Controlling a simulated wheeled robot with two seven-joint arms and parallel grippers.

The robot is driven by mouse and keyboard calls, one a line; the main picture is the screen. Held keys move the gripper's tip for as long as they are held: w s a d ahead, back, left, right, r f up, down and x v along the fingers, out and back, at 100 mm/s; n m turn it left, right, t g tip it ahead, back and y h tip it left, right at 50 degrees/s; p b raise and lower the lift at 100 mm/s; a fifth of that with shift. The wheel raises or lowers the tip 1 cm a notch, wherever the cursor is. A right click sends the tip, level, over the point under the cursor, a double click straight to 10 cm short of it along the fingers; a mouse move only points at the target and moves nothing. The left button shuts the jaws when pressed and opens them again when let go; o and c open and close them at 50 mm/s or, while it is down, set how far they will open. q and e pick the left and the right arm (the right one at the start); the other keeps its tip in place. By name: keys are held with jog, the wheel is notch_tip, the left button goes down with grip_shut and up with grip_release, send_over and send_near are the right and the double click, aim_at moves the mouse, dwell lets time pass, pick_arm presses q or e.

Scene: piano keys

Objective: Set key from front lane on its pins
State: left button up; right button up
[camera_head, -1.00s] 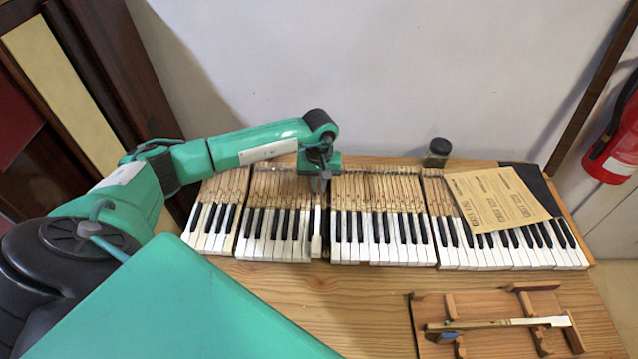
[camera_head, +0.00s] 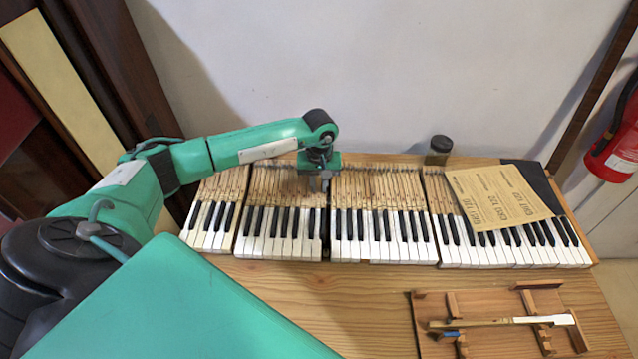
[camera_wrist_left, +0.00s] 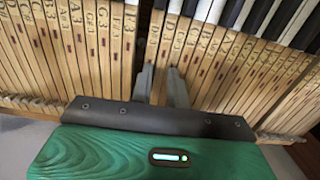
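Piano keys with wooden sticks and white and black fronts lie in several blocks on the table. My left gripper (camera_head: 319,184) is over the right end of the second block, at the dark gap between blocks. In the left wrist view its two fingers (camera_wrist_left: 161,84) stand apart, with a wooden key stick (camera_wrist_left: 157,40) between and beyond them. They look open, and I cannot tell whether they touch it. The end key's white front (camera_head: 315,248) is about level with its neighbours. Another key (camera_head: 500,321) lies across the wooden rack at front right. My right gripper is not in view.
The wooden rack (camera_head: 420,345) has several slotted pieces. A brown paper sheet (camera_head: 500,197) covers part of the right block. A dark jar (camera_head: 438,150) stands behind the keys, near the wall. The table front (camera_head: 330,300) is clear.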

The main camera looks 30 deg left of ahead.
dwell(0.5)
pick_arm(q)
jog(key=shift+r+p, duration=0.4)
jog(key=shift+r, duration=0.65)
jog(key=o, duration=0.6)
jog(key=shift+c, duration=0.2)
jog(key=shift+r+p, duration=0.95)
jog(key=shift+r, duration=1.6)
